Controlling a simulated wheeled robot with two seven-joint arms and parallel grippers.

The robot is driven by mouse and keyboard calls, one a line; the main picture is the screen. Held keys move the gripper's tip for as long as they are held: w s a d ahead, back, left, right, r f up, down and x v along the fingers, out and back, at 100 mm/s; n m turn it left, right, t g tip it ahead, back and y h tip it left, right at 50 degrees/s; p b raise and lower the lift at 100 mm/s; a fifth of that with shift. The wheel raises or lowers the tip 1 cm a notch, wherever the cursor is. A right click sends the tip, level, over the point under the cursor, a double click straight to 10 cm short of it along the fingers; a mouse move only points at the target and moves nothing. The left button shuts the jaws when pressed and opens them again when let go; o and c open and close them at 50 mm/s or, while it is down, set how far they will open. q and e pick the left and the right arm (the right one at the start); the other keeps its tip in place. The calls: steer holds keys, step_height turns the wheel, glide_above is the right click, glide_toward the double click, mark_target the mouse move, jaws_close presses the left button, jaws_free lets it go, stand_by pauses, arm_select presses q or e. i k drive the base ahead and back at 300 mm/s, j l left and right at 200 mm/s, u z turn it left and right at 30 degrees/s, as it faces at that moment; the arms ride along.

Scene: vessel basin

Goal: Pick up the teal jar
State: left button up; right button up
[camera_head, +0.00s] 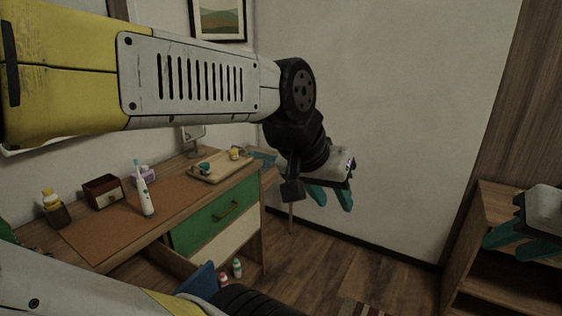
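A small teal object (204,168), likely the teal jar, sits on a light wooden tray (222,173) on the desk; it is too small to make out its shape well. My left gripper (331,198) has teal fingers spread apart with nothing between them. It hangs to the right of the desk, clear of the tray and the teal object. My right gripper (520,241) is at the right edge by a wooden shelf, with its fingers apart and empty; part of it is cut off by the frame.
The desk (115,253) also holds a white-and-teal toothbrush-like object (145,194), a dark brown box (103,192), a yellow-topped bottle (51,197) and a yellow item (235,153). A green drawer (216,213) is below. A wooden shelf (498,203) stands right. Open floor lies between.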

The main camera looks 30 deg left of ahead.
mark_target(206, 166)
steer(key=i+l+u, duration=0.2)
steer(key=i, duration=0.35)
steer(key=i+l+u, duration=0.2)
steer(key=i, duration=0.35)
steer(key=i+j+u, duration=0.15)
steer(key=i+u, duration=0.15)
steer(key=u, duration=0.2)
steer(key=i+j+u, duration=0.1)
steer(key=i+u, duration=0.2)
steer(key=u, duration=0.2)
steer(key=i+u, duration=0.3)
steer(key=u, duration=0.2)
steer(key=i+l+u, duration=0.25)
steer(key=u, duration=0.25)
steer(key=i+l+u, duration=0.15)
steer(key=i+u, duration=0.35)
